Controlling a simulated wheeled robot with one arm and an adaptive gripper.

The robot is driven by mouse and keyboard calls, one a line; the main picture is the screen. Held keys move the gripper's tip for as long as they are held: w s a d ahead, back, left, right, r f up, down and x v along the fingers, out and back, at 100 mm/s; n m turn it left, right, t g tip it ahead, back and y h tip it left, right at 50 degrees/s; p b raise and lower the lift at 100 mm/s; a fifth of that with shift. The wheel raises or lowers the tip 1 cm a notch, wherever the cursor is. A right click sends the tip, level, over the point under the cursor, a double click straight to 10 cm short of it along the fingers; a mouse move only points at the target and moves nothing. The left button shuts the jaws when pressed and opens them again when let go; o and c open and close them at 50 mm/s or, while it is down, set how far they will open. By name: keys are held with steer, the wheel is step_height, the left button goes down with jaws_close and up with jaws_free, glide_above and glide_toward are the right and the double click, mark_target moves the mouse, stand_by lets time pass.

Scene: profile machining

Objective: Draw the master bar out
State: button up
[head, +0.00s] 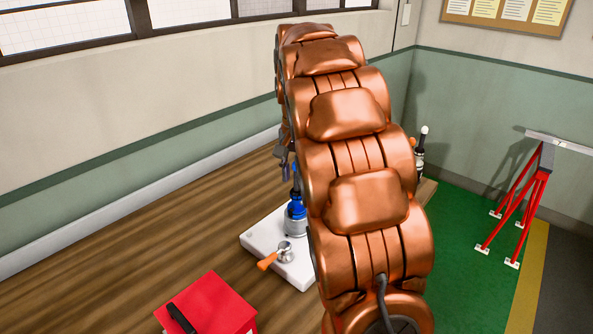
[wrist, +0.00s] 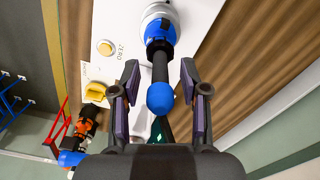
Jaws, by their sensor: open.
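A dark rod with a blue ball end (wrist: 160,98), which looks like the master bar, sits in a blue collar with a silver ring (wrist: 157,30) on a white plate (wrist: 200,22). My gripper (wrist: 160,66) is open, with one finger on each side of the rod and visible gaps between. In the head view, the blue and silver holder (head: 296,217) stands upright on the white plate (head: 262,238). My copper arm hides the plate's right side and most of my gripper there.
An orange-handled lever (head: 270,260) is at the plate's front. A red box (head: 212,306) with a black strip on top stands nearby on the wooden bench (head: 120,255). A ZERO button (wrist: 106,48) is on the plate. A red trestle (head: 520,205) stands on the floor at right.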

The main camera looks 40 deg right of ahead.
jaws_close()
stand_by(0.5)
stand_by(0.3)
